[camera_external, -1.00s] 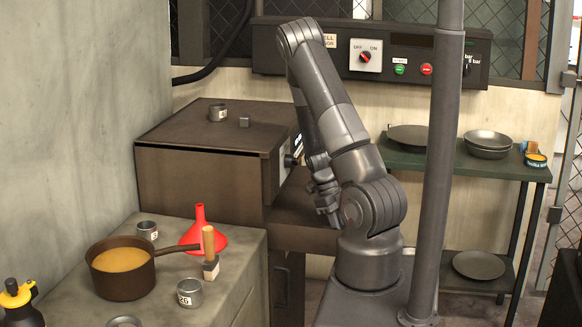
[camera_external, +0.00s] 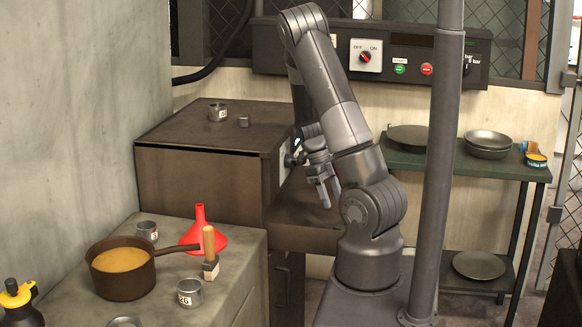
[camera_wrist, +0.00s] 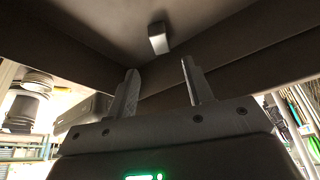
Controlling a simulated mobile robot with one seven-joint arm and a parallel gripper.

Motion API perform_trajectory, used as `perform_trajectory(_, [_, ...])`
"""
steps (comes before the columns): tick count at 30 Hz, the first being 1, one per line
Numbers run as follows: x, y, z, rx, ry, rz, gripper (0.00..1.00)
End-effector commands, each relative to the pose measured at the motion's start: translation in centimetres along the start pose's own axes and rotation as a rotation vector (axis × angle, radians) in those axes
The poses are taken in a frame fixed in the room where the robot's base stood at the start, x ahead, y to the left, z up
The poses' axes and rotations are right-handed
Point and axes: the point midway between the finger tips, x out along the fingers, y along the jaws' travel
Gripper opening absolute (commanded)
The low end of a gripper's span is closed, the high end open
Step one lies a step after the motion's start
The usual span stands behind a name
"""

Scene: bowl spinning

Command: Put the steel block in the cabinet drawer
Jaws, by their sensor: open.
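A small grey steel block (camera_external: 244,121) sits on top of the brown cabinet box (camera_external: 205,170) in the external view, beside a small metal cup. A darker cabinet front with a handle (camera_external: 282,285) stands below the brown bench; whether a drawer there is open cannot be told. My gripper (camera_external: 330,200) is open and points down by the bench, right of and lower than the block, apart from it. In the wrist view my gripper (camera_wrist: 159,78) shows two spread fingers with nothing between them. A small grey piece (camera_wrist: 158,38) lies beyond them on a brown surface; I cannot tell what it is.
A metal cup (camera_external: 217,112) stands on the box. A grey pole (camera_external: 437,170) rises at right, before a shelf (camera_external: 470,168) with pans.

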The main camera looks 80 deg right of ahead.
Motion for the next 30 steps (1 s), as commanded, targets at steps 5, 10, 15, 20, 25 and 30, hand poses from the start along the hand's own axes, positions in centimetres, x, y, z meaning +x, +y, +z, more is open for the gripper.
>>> perform_trajectory(5, [-2.3, 0.0, 0.0, 0.000, -0.001, -0.001, 0.47])
perform_trajectory(10, [-3.0, 0.0, 0.0, 0.000, 0.001, 0.000, 0.47])
perform_trajectory(15, [-3.0, 0.0, 0.0, 0.000, 0.001, 0.000, 0.47])
perform_trajectory(20, [-3.0, 0.0, 0.0, 0.001, 0.001, 0.000, 0.47])
perform_trajectory(25, [-3.0, 0.0, 0.0, 0.000, 0.001, 0.000, 0.47])
perform_trajectory(30, [-3.2, 0.4, -1.3, -0.025, 0.021, 0.015, 0.47])
